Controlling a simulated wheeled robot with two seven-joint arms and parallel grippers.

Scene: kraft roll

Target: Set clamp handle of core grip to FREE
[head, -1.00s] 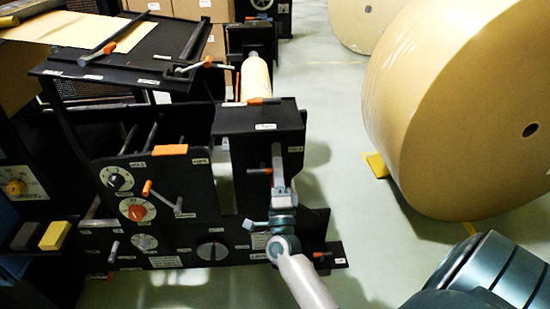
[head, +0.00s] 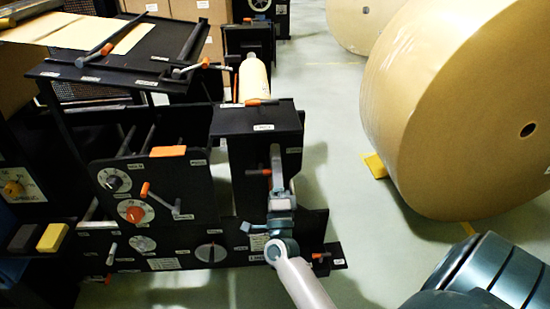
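A dark upright housing (head: 262,125) stands at the front of the machine, at the core's near end. My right gripper (head: 276,165) is right in front of this face, close to the lever's right end. Its fingers overlap the lever's root, so I cannot tell if they touch it or how wide they are. Another orange-tipped lever (head: 262,101) sits on top of the housing. My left gripper is not in view.
A control panel (head: 182,182) with dials and an orange-tipped crank is left of the housing. A low ledge with a small orange-tipped lever (head: 320,256) is at lower right. A big kraft roll (head: 460,110) stands right, with a yellow chock (head: 375,165). Floor between is clear.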

